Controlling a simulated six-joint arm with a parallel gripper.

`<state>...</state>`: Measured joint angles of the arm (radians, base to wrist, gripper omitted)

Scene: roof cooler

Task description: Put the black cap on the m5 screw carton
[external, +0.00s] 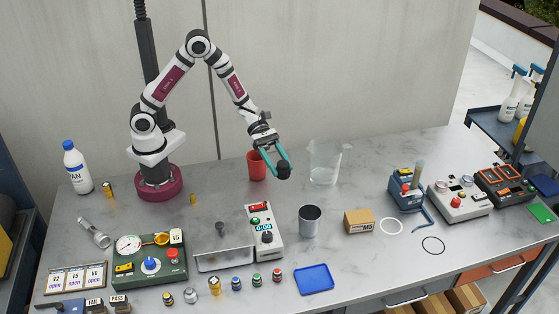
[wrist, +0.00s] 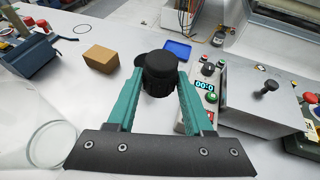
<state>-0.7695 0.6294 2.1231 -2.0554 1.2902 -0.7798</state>
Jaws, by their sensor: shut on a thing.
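My gripper (external: 283,168) has teal fingers and is shut on the black cap (wrist: 161,72). In the external view the black cap (external: 284,171) is held above the table, between the red cup and the clear beaker. The m5 screw carton (external: 359,221) is a small brown box marked M5 on the table, right of the metal cup. It also shows in the wrist view (wrist: 101,58), to the left of the held cap and apart from it. Its top looks bare.
A metal cup (external: 310,221) stands left of the carton. A clear beaker (external: 324,162) and a red cup (external: 257,166) stand behind. A blue tray (external: 314,279) lies in front. A white ring (external: 391,226) and a blue device (external: 407,193) are right of the carton.

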